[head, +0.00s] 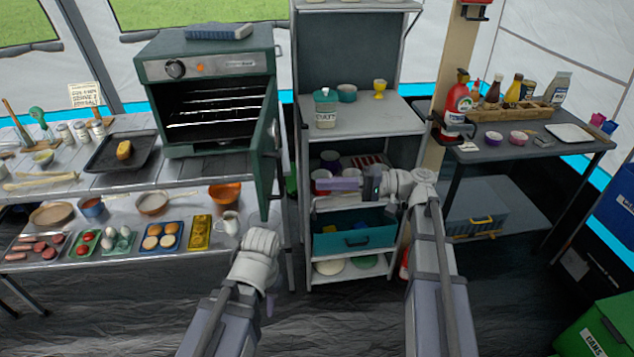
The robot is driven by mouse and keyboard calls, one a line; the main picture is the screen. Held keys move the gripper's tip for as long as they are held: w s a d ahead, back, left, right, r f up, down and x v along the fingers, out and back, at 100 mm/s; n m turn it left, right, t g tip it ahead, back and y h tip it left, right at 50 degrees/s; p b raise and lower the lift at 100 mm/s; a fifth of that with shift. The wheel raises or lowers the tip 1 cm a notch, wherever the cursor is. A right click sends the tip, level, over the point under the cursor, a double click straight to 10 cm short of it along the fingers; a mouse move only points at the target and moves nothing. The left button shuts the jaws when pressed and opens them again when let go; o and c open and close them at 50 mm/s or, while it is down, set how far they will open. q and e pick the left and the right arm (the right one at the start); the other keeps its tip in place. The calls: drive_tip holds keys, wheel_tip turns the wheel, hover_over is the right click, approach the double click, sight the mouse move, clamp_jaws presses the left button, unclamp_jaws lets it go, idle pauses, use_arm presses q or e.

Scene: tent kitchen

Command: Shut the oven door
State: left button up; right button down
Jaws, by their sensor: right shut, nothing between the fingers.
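The green oven (205,65) stands on the left counter, with a dial and an orange light on its front panel. Its door (268,150) is open, hinged at the right side of the front and swung out toward me. The wire racks inside show and look empty. My right gripper (338,184) is shut and empty, pointing left in front of the middle shelf unit, right of the door and apart from it. My left wrist (260,245) is below the door's lower edge; its fingers are mostly hidden, so their state is unclear.
A black tray (105,153) with a bread roll lies left of the oven. Below are bowls, a white jug (229,222) and food trays. The shelf unit (385,118) holds a teal bin (345,242). A side table (510,150) with bottles stands right.

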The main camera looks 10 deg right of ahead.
sight(265, 185)
drive_tip(key=a, duration=0.4)
drive_tip(key=w+a, duration=0.1)
drive_tip(key=a, duration=0.6)
drive_tip(key=shift+w+a, duration=0.3)
